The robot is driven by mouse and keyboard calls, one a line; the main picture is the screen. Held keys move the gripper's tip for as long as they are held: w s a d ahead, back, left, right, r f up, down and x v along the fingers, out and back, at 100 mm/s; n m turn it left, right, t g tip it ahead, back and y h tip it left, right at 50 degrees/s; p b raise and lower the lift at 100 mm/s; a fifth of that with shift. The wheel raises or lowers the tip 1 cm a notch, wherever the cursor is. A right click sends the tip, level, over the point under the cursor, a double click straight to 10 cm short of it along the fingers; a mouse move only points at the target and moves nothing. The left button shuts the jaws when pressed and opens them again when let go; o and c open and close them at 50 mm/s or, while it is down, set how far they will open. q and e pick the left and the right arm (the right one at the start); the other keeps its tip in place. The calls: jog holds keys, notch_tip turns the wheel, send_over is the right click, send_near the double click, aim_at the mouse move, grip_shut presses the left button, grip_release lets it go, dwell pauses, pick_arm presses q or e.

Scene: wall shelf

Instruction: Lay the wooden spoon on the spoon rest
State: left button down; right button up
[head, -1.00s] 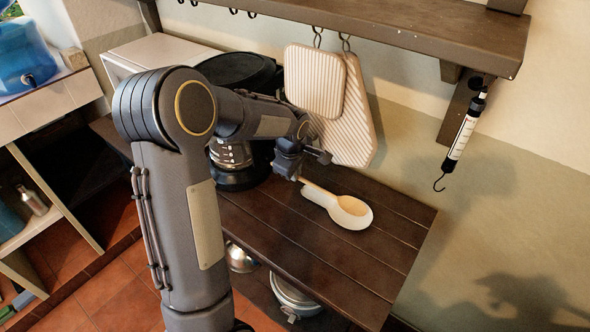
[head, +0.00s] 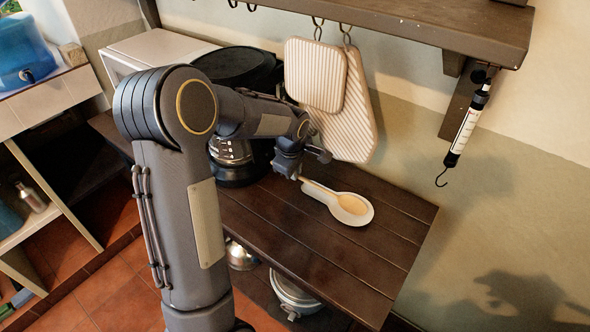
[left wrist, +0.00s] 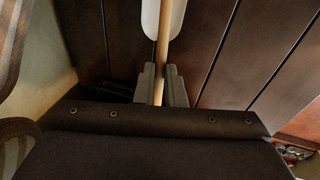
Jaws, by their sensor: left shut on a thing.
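The wooden spoon (head: 352,204) lies along the white spoon rest (head: 369,217), with its bowl over the rest's round end. From the head view I cannot tell whether the bowl touches the rest. My left gripper (head: 298,176) is shut on the spoon's handle at the end nearer the coffee maker. In the left wrist view the handle (left wrist: 163,48) runs up from between the fingers (left wrist: 161,88) and over the narrow end of the rest (left wrist: 152,18). The spoon's bowl is out of that view. My right gripper is not in view.
A coffee maker (head: 232,155) stands close behind my left forearm. Two ribbed boards (head: 346,118) hang from the shelf (head: 430,30) behind the gripper. A hanging scale (head: 464,132) is at the right. The dark wooden table (head: 340,262) is clear in front of the rest.

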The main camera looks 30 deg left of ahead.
pick_arm(q)
jog(key=shift+f+b, duration=0.3)
jog(key=shift+f, duration=0.1)
jog(key=c, duration=1.4)
grip_release()
jog(key=shift+c, duration=0.2)
jog(key=shift+r, duration=0.1)
notch_tip(320, 180, up, 8)
jog(key=p, duration=0.5)
